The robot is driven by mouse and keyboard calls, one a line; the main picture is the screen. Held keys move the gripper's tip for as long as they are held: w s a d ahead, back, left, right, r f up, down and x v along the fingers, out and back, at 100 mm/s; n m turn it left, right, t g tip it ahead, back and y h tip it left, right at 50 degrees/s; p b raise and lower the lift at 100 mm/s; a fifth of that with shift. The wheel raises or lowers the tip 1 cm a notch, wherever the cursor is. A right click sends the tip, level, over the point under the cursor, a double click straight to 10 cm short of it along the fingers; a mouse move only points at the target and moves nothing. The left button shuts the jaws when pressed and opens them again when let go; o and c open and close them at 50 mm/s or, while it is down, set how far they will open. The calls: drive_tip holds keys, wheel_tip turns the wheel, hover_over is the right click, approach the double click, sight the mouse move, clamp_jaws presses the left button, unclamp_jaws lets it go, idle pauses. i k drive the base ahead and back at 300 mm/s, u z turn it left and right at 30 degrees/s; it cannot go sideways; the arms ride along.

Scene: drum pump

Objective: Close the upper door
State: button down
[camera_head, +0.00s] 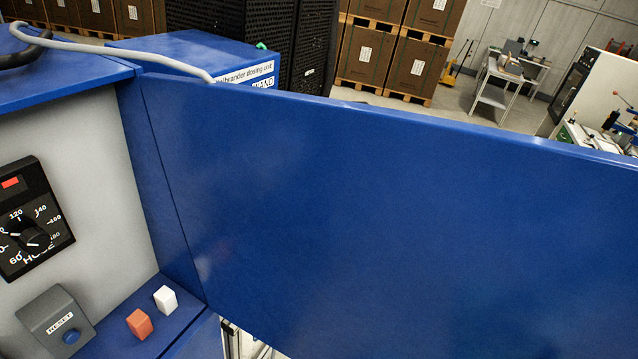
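The upper door (400,210) is a large flat blue panel. It stands open, swung out to the right of the blue cabinet (165,190). Its left edge meets the cabinet's right side wall, and its right part runs out of the picture. The cabinet's open compartment shows a grey back panel (75,150) at the left. My gripper does not show in this view, so its state and its distance from the door cannot be seen.
A dial unit (35,220) sits on the grey panel. A grey box with a blue button (57,320), an orange block (140,324) and a white block (166,299) are on the compartment floor. A grey hose (110,50) crosses the top. Stacked cartons (410,60) stand behind.

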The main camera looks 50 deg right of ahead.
sight(317, 226)
drive_tip(key=u, duration=2.55)
drive_tip(key=k, duration=2.5)
drive_tip(key=z, duration=1.45)
